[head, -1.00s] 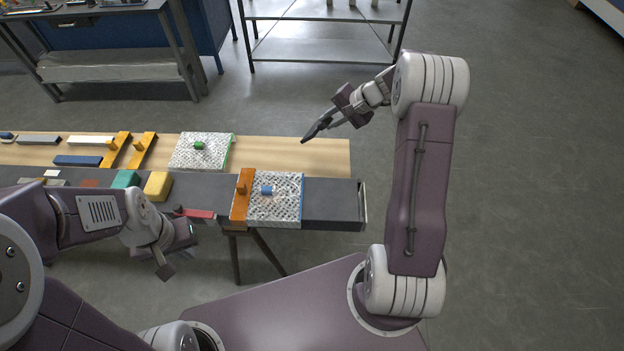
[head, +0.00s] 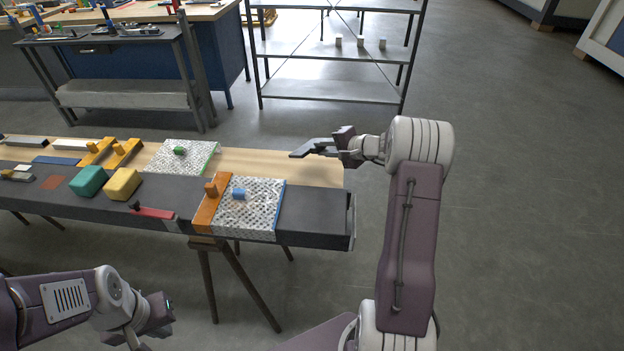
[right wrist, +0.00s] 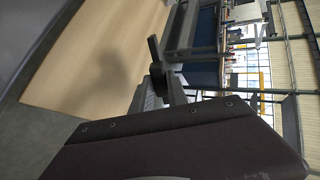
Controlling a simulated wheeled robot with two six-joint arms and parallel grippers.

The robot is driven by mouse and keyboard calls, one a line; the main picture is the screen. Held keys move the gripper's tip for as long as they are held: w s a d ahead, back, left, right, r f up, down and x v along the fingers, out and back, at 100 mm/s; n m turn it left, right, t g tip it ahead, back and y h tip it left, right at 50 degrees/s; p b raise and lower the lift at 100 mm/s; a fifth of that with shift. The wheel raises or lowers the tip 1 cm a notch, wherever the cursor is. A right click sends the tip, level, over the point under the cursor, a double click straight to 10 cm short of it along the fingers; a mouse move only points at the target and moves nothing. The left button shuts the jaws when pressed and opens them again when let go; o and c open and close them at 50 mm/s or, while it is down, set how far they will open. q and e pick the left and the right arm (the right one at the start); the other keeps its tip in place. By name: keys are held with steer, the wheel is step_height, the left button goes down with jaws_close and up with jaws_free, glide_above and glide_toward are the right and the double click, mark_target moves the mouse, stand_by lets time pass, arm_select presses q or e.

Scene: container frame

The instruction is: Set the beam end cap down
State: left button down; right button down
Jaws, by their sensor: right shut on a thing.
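My right gripper (head: 314,149) is shut, above the right part of the wooden bench top, behind the dark beam (head: 312,212). In the right wrist view, a small dark piece with an upright bar (right wrist: 154,50), seemingly the beam end cap, shows at the fingers (right wrist: 168,90). In the head view it is hard to tell from the dark fingers. It looks clear of the bench top. My left gripper (head: 150,322) hangs low at the lower left, in front of the beam, its fingertips too unclear to read.
On the beam stand a speckled plate (head: 256,212) with a blue knob, an orange strip (head: 206,214), and yellow (head: 123,184) and green (head: 88,181) blocks. Another speckled plate (head: 187,156) lies behind. The wooden top (head: 270,165) is bare towards its right end.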

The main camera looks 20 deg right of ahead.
step_height(320, 180, down, 8)
steer(key=b, duration=0.4)
steer(key=shift+f, duration=0.1)
steer(key=shift+w+f+b, duration=0.1)
steer(key=shift+f+b, duration=0.4)
steer(key=shift+b, duration=0.35)
steer(key=shift+r, duration=0.1)
steer(key=c, duration=1.5)
jaws_free()
steer(key=shift+o, duration=0.2)
steer(key=v, duration=0.8)
steer(key=shift+r, duration=0.1)
